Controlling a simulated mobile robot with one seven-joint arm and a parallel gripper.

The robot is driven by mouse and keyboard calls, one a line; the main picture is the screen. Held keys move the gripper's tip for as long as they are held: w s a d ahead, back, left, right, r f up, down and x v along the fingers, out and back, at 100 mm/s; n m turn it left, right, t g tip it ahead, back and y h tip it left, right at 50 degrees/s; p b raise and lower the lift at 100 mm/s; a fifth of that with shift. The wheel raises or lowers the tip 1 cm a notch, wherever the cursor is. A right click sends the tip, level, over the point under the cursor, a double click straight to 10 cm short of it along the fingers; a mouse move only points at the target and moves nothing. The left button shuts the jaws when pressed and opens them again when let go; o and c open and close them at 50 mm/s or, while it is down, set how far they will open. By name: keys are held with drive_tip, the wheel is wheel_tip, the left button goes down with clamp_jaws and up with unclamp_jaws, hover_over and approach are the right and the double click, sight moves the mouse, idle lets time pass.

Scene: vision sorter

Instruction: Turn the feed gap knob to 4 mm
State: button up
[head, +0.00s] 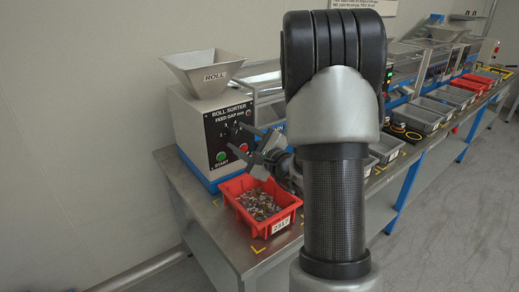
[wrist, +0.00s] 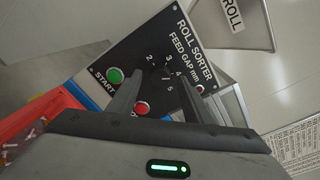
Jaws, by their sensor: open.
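The roll sorter's black panel (head: 229,118) faces my gripper in the head view. In the wrist view the panel (wrist: 188,37) reads "ROLL SORTER, FEED GAP mm". The dark feed gap knob (wrist: 161,73) is ringed by the white numbers 2 to 5. It blends into the panel, and I cannot tell where it points. My gripper (head: 251,144) is in front of the panel. In the wrist view the gripper (wrist: 161,85) is open, with one finger on either side of the knob. I cannot tell whether they touch it.
A green START button (wrist: 115,75) and a red button (wrist: 141,108) are close to the left finger. A red bin (head: 276,228) of small parts stands on the bench below my gripper. A hopper (head: 203,69) marked ROLL tops the sorter. Grey bins (head: 410,117) line the bench at right.

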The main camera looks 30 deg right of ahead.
drive_tip(key=p+v, duration=0.1)
drive_tip(key=v, duration=1.5)
drive_tip(key=shift+r, duration=0.1)
